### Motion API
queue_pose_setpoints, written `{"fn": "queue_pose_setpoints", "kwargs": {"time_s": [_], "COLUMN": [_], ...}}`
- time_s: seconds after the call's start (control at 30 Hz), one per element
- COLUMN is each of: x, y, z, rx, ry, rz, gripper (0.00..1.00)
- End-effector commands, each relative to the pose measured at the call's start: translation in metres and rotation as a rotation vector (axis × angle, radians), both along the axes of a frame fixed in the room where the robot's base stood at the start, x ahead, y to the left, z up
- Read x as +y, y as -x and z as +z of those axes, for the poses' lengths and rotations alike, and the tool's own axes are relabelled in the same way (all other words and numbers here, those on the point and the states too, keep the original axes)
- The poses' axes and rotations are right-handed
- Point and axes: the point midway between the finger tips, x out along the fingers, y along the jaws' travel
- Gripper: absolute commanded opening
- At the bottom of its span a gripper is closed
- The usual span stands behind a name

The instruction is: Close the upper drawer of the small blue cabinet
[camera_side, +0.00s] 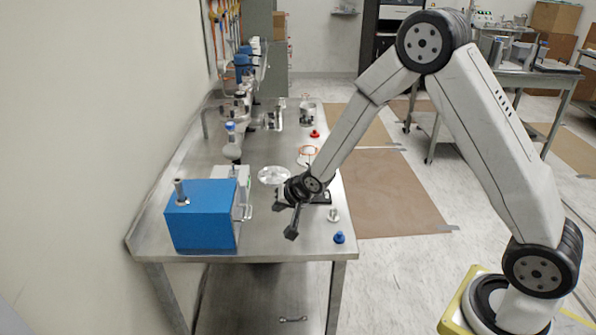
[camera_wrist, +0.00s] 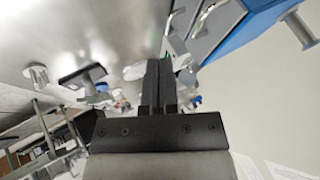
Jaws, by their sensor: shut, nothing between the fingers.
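The small blue cabinet (camera_side: 202,222) stands at the near left of the metal table. Its grey drawer fronts (camera_side: 242,198) with metal handles face right, toward my gripper. How far the upper drawer stands out cannot be told clearly. In the wrist view the blue cabinet (camera_wrist: 258,22) is at the upper right, with a grey drawer part (camera_wrist: 215,35) and two handles beside it. My gripper (camera_side: 291,232) is to the right of the cabinet, above the table and apart from the handles. In the wrist view its dark fingers (camera_wrist: 158,82) are together and empty.
A blue knob (camera_side: 339,238) and a small pale metal piece (camera_side: 333,215) are near the table's right edge. A clear dish (camera_side: 273,175) lies behind my gripper. Lab equipment (camera_side: 243,90) lines the back left. The table (camera_side: 285,246) is bare between cabinet and blue knob.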

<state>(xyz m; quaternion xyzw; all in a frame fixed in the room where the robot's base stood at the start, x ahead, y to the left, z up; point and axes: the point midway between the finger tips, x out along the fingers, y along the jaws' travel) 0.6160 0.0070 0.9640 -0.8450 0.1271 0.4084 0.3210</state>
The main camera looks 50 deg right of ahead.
Motion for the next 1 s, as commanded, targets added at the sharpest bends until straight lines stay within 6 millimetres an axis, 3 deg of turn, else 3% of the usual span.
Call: {"fn": "queue_pose_setpoints", "kwargs": {"time_s": [0.4,0.83,1.0], "x": [-0.002,-0.003,-0.005], "y": [0.024,0.030,0.043], "z": [0.029,0.035,0.040], "rx": [0.001,0.004,0.034], "ry": [0.000,0.006,0.050], "rz": [-0.001,0.003,0.039], "gripper": [0.00,0.00,0.00]}}
